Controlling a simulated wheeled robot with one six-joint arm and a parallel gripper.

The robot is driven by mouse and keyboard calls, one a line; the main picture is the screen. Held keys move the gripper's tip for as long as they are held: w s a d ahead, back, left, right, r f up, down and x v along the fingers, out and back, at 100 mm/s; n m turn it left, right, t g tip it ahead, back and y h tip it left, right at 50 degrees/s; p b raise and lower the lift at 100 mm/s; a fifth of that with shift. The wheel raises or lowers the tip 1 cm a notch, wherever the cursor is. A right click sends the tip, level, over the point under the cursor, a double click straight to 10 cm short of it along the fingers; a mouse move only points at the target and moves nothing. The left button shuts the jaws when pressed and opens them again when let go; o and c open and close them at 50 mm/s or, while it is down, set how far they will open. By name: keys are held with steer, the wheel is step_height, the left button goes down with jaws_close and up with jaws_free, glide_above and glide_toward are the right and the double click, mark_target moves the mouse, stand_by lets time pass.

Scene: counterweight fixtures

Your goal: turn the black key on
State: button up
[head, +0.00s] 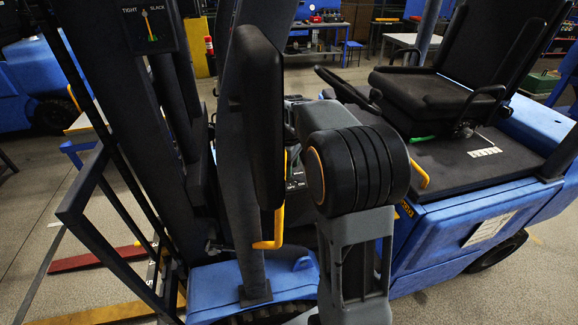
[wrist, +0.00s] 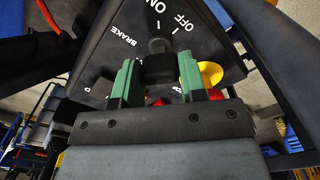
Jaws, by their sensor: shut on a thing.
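The black key (wrist: 158,66) stands on a dark panel (wrist: 108,52) in the wrist view. White ON and OFF marks with short ticks are printed just beyond it. My gripper (wrist: 159,80) has its two green fingers on either side of the key, shut on it. I cannot tell for sure which mark the key points to. In the head view my own arm hides the gripper and the key. Part of the forklift's dash (head: 296,172) shows behind the arm.
A yellow round part (wrist: 210,74) is close by the right finger, with red parts low between and beside the fingers. The word BRAKE is on the panel at left. In the head view, a black seat (head: 436,95), steering wheel (head: 346,88) and dark mast (head: 120,130) surround the arm.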

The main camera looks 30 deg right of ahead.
steer(key=shift+m, duration=0.6)
steer(key=o, duration=0.9)
step_height(320, 180, up, 14)
steer(key=shift+f+b, duration=0.1)
steer(key=shift+b, duration=0.5)
